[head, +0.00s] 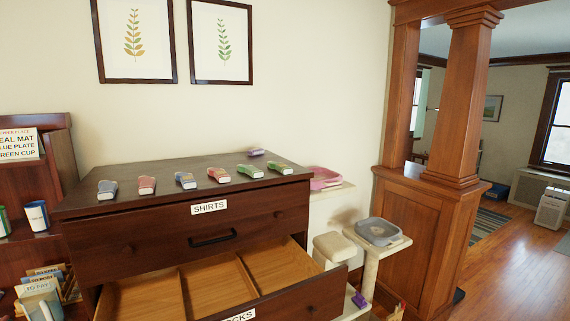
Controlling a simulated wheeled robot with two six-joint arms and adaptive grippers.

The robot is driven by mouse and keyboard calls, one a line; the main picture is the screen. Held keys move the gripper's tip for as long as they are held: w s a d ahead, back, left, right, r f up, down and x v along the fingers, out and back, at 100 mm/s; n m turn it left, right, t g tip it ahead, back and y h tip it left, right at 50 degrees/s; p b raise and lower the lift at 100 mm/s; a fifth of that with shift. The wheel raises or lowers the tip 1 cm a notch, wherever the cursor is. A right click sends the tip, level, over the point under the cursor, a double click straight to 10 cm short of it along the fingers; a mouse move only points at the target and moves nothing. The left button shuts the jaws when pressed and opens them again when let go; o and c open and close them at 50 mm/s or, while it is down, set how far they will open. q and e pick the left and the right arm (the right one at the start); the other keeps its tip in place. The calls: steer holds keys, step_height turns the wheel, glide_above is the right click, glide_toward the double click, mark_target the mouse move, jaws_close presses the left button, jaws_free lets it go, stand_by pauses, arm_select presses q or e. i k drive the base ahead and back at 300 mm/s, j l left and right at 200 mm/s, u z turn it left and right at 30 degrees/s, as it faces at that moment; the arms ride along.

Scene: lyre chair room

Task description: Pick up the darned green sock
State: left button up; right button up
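Several small folded socks lie along the dark dresser top (150,184). A green sock (250,171) lies near the right end of the front row; I cannot make out a darn on it. To its left are a red sock (219,175), a blue sock (185,180), another red sock (146,185) and a grey-blue sock (107,189). A purple sock (256,152) lies behind the green one. Neither of my grippers shows in the head view.
The shirts drawer (150,245) is shut. Below it the drawer with a partly cut-off label, "OCKS" (240,316), is pulled out and its visible divided compartments are empty. A bookcase (62,160) is at left.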

mark_target(280, 166)
steer(key=i+l+u, duration=0.2)
steer(key=i+l, duration=0.25)
steer(key=i+l+u, duration=0.15)
steer(key=i+l, duration=0.2)
steer(key=l, duration=0.3)
